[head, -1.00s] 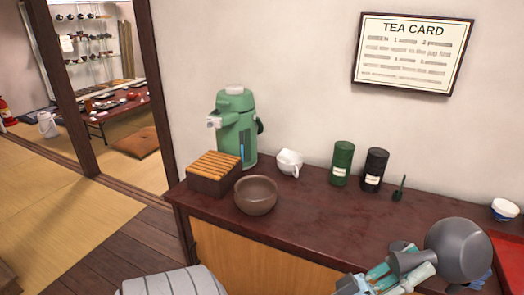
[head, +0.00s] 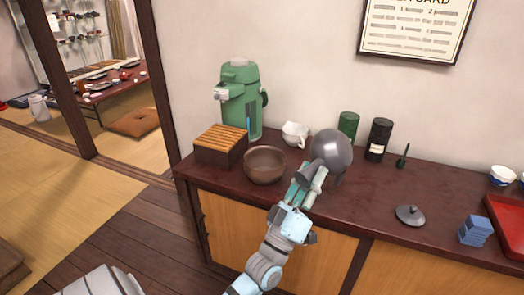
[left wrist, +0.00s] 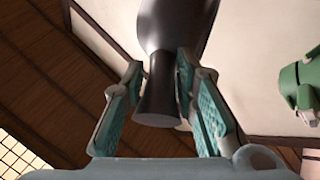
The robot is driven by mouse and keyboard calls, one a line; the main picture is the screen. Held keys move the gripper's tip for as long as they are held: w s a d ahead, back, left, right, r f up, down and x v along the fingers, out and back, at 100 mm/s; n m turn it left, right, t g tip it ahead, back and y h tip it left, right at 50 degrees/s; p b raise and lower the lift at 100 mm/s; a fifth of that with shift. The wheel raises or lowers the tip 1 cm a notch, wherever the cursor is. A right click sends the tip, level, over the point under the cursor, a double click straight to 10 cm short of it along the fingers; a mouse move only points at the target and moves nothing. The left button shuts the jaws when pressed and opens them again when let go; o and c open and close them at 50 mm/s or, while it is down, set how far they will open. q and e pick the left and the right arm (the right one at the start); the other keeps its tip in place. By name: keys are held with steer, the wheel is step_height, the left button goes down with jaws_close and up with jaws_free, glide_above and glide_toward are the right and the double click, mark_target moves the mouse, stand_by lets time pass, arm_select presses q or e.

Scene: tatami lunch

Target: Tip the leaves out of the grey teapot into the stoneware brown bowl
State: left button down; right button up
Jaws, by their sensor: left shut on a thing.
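The grey teapot (head: 331,154) is held above the dark red counter, just right of the bowl. My left gripper (head: 309,175) is shut on its side handle, which also shows between the fingers in the left wrist view (left wrist: 157,100). The teapot's opening and any leaves inside are hidden. The stoneware brown bowl (head: 265,172) stands upright on the counter, left of the gripper; no leaves can be made out in it. A grey lid (head: 410,215) lies apart on the counter. My right gripper is not in view.
A slatted wooden box (head: 221,150) and green dispenser (head: 240,105) stand left of and behind the bowl. Blue stacked pieces (head: 475,230) and a red tray (head: 506,226) are at right.

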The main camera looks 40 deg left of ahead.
arm_select(q)
steer(key=w+a+f+m+g+y+p, duration=0.1)
steer(key=w+a+m+g+p, duration=0.3)
steer(key=p, duration=1.2)
steer(key=w+a+f+m+g+y+p, duration=0.1)
steer(key=w+a+m+g+p, duration=0.3)
steer(key=a+m+g+p, duration=0.4)
steer(key=a+f+m+p, duration=0.1)
steer(key=a+m+p, duration=0.3)
steer(key=m+p, duration=0.5)
steer(key=shift+w+a+f+m, duration=0.15)
steer(key=shift+a+m, duration=0.05)
steer(key=shift+m, duration=0.1)
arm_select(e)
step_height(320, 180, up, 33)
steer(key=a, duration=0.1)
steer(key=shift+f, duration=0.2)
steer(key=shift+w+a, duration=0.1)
